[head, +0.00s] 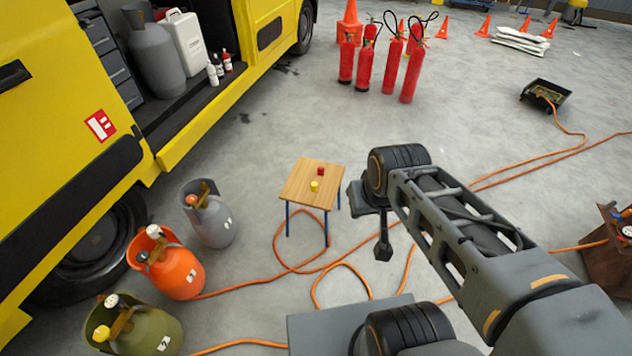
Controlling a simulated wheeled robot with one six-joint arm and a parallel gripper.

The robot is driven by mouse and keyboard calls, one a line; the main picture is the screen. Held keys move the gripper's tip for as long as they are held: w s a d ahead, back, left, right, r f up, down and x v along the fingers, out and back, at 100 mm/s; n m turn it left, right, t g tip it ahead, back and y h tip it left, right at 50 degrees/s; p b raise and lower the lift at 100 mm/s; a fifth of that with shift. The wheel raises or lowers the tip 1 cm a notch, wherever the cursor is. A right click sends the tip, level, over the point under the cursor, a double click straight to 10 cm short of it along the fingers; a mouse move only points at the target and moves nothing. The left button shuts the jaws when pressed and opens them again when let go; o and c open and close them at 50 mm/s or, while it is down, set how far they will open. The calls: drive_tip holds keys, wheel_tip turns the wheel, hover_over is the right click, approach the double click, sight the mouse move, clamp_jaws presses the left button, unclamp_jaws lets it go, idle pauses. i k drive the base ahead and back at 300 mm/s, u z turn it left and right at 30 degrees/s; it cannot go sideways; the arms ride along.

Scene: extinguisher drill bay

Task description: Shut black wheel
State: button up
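Three gas cylinders stand at the lower left: a grey one (215,226), an orange one (180,274) and an olive green one (150,335). Each has a collar around its valve. The grey one has a small red knob (191,199), the orange one a white knob (153,231), the green one a pale knob (111,301). A small dark part (143,256) shows at the orange cylinder's collar; I cannot tell if it is a black wheel. My gripper (383,250) hangs downward right of the small table, well away from the cylinders. Its fingers are too small to judge.
A small wooden table (309,178) with a red and a yellow piece stands between cylinders and arm. An orange hose (272,262) loops over the floor. A yellow truck (60,170) borders the left. Red extinguishers (391,66) stand behind; mid-floor is clear.

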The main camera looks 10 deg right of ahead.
sight(141, 255)
drive_tip(key=u, duration=1.7)
